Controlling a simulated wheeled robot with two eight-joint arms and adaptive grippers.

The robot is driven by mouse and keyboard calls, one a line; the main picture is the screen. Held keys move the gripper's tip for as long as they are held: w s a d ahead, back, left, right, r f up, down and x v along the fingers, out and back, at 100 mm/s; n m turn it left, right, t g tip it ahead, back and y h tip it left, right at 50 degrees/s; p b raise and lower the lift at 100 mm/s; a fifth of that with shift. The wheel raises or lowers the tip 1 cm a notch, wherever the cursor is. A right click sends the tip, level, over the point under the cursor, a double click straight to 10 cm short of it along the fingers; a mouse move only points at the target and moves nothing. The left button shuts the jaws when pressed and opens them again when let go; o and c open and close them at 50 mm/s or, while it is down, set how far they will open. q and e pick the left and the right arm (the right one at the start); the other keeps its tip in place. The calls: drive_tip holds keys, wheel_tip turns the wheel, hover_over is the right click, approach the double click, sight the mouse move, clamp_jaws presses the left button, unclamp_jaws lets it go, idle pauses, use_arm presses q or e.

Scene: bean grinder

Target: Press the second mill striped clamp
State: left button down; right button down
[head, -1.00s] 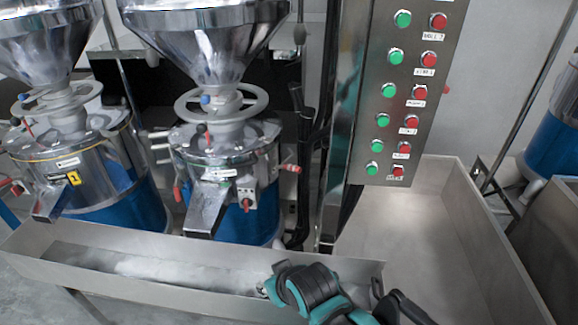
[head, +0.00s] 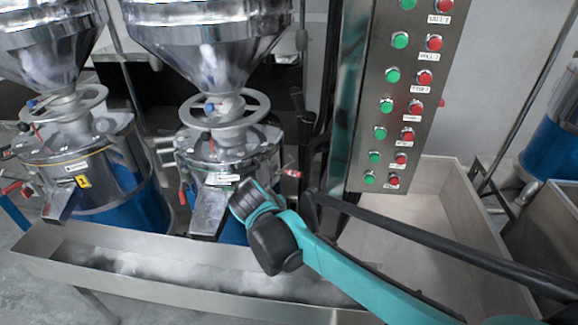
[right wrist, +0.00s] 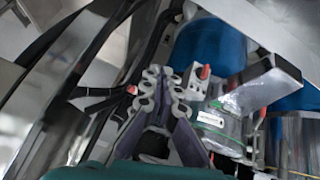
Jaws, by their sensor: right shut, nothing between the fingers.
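The second mill (head: 228,150) is the middle one, with a steel hopper, a blue base and a spout. Its red-ended clamp (head: 291,173) sticks out on the right side, and stripes are too small to make out. In the right wrist view a red-ended clamp handle (right wrist: 132,89) shows just left of my right gripper (right wrist: 164,78). That gripper is shut and empty, its fingertips near the mill's side; contact with the clamp cannot be told. In the head view my right arm reaches up from the lower right to the mill, its fingers not clearly visible. My left gripper is out of view.
A control panel (head: 405,110) with green and red buttons stands right of the mill. A metal trough (head: 160,285) runs in front. The first mill (head: 85,165) stands left. A small box with a red knob (right wrist: 205,72) and the spout (right wrist: 265,82) are close to the right gripper.

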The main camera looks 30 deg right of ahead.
drive_tip(key=w+d+r+m+h+p, duration=0.2)
drive_tip(key=w+m+h, duration=0.1)
drive_tip(key=w, duration=0.4)
drive_tip(key=w+d+r+m+g+h+p, duration=0.1)
drive_tip(key=w+d+r+m+h+p, duration=0.1)
drive_tip(key=w, duration=0.6)
drive_tip(key=shift+w+r+m+h+p, duration=0.25)
drive_tip(key=shift+m+h+p, duration=0.35)
drive_tip(key=shift+m+h, duration=0.15)
drive_tip(key=shift+d, duration=0.15)
drive_tip(key=b, duration=0.3)
hover_over(289, 171)
drive_tip(key=s+a, duration=0.2)
wheel_tip(289, 171, down, 5)
drive_tip(key=f, duration=0.1)
drive_tip(key=f+b, duration=0.1)
drive_tip(key=f, duration=0.1)
drive_tip(key=shift+s+d+f, duration=0.25)
drive_tip(key=shift+s, duration=0.05)
